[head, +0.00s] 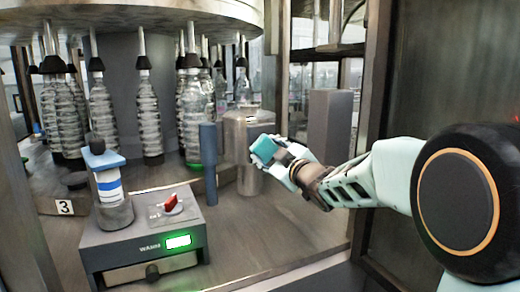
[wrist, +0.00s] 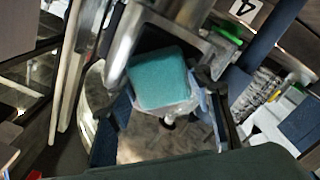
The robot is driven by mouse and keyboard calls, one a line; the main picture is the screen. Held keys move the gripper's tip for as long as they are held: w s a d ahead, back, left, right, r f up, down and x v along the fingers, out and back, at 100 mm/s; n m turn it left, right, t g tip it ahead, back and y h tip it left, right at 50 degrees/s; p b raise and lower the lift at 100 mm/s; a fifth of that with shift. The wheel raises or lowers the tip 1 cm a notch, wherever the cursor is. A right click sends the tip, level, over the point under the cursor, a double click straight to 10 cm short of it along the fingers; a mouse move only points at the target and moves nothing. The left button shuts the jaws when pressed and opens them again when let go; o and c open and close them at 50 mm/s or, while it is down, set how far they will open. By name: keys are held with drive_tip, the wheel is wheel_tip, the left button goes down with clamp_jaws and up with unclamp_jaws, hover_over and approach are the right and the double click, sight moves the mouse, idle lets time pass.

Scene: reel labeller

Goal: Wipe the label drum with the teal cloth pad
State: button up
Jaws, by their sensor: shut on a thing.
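The teal cloth pad (head: 264,149) is held at the end of my gripper (head: 281,161), which is shut on it. The pad also shows in the wrist view (wrist: 158,78), its broad teal face toward the camera. A silver upright cylinder (head: 247,172), which looks like the label drum, stands just left of the pad in the head view. In the wrist view the shiny metal cylinder (wrist: 122,45) is beside the pad's upper left. The pad overlaps the drum's right side in the head view; I cannot tell whether they touch.
A blue post (head: 209,165) stands left of the drum, and a grey upright block (head: 330,125) stands to its right. Several clear bottles (head: 148,110) hang under the round carousel at the back. A grey control box (head: 143,230) with a red knob stands front left.

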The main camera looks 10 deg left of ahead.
drive_tip(key=w+d, duration=0.1)
drive_tip(key=w+d+p, duration=0.1)
drive_tip(key=d, duration=0.1)
drive_tip(key=shift+w+d, duration=0.15)
drive_tip(key=shift+d, duration=0.05)
idle(0.4)
drive_tip(key=v, duration=0.6)
drive_tip(key=shift+b, duration=0.35)
drive_tip(key=shift+d, duration=0.1)
drive_tip(key=v, duration=0.2)
drive_tip(key=shift+s+d+f, duration=0.1)
drive_tip(key=shift+s+d, duration=0.1)
drive_tip(key=shift+s, duration=0.15)
drive_tip(key=shift+f, duration=0.15)
idle(0.3)
